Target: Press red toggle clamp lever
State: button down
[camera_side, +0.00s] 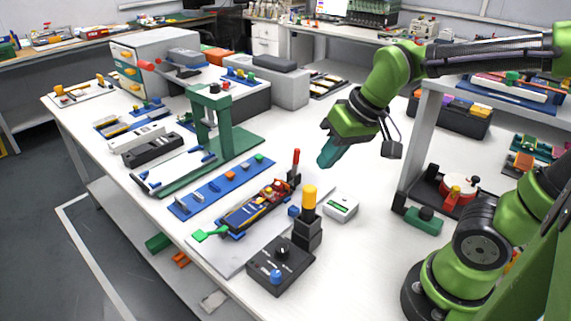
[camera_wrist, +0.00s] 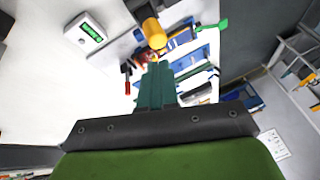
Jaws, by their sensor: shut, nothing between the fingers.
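The toggle clamp's red lever (camera_side: 296,158) stands upright at the back right end of the blue and black fixture (camera_side: 256,207) on the white table. In the wrist view the red lever (camera_wrist: 127,87) shows left of my fingers. My gripper (camera_side: 327,160) has teal fingers and is shut and empty. It hangs above the table, to the right of the red lever in the side view, and is apart from it. In the wrist view my gripper (camera_wrist: 156,70) points towards the fixture and hides part of it.
A yellow-topped black post (camera_side: 309,198) and a black control box (camera_side: 281,265) stand in front of the lever. A small white meter (camera_side: 341,205) lies to its right. A green press frame (camera_side: 215,125) stands behind left.

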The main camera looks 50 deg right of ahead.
jog(key=w+d+f+n+g+h, duration=0.1)
jog(key=w+d+n+g+h, duration=0.1)
jog(key=w, duration=0.6)
jog(key=w+d+f+n+g+h, duration=0.1)
jog(key=w+d+n+g+h, duration=0.1)
jog(key=w, duration=0.6)
jog(key=shift+w+d+f+n+h, duration=0.15)
jog(key=shift+w+f+n+h, duration=0.2)
jog(key=shift+h, duration=0.25)
send_over(294, 165)
jog(key=a, duration=0.2)
jog(key=shift+f, duration=5.1)
jog(key=shift+s+d, duration=0.15)
jog(key=shift+s, duration=0.1)
jog(key=shift+d, duration=0.15)
